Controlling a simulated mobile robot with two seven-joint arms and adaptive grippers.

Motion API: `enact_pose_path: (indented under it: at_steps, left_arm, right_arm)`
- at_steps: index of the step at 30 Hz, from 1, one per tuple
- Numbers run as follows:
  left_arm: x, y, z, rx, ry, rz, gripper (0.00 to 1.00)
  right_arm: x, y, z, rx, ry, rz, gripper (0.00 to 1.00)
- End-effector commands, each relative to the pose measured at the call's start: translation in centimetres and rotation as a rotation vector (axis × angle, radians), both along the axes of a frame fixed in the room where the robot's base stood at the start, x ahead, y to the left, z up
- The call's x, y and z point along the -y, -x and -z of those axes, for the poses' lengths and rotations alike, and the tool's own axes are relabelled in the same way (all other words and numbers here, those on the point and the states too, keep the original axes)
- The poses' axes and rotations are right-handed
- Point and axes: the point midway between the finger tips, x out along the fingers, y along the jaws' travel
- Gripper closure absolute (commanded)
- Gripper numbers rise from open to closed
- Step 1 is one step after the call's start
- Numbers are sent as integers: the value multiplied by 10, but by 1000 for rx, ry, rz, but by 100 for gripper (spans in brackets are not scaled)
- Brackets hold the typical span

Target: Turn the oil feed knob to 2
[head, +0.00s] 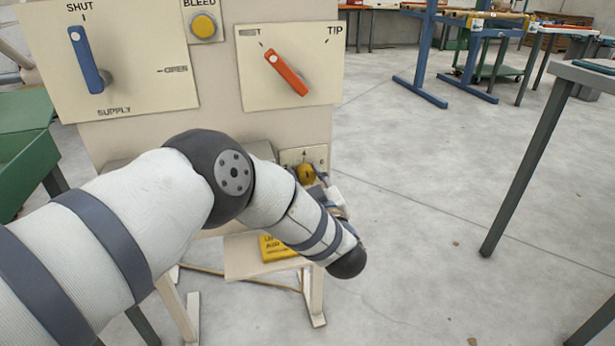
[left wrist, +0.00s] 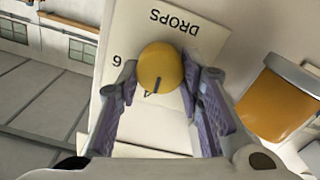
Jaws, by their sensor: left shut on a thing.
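The oil feed knob (head: 306,174) is a small yellow knob on a pale plate (head: 290,156) low on the panel, with 4 above it and 6 at its right. In the left wrist view the yellow knob (left wrist: 160,65) shows upside down, with the word DROPS and the 6 on its plate (left wrist: 203,40). Its dark pointer line points at or near the 4. My left gripper (head: 318,184) is at the knob, its fingers (left wrist: 158,82) shut on both sides of it. My arm hides part of the panel. My right gripper is not in view.
Above are a blue supply lever (head: 86,60) near SHUT, a yellow bleed button (head: 203,25) and a red lever (head: 286,72). A yellow sign (head: 277,247) lies below the knob. A green bench (head: 22,150) is left; open floor (head: 420,190) and a grey table (head: 575,75) are right.

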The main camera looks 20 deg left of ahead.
Motion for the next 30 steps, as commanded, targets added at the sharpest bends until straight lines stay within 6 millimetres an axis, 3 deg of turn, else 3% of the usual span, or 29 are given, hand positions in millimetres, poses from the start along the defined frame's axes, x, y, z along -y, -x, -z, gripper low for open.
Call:
enact_pose_path:
  at_steps: [30]
  left_arm:
    - [-2,2,4,501,747,-1,94]
  right_arm:
    - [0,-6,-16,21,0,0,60]
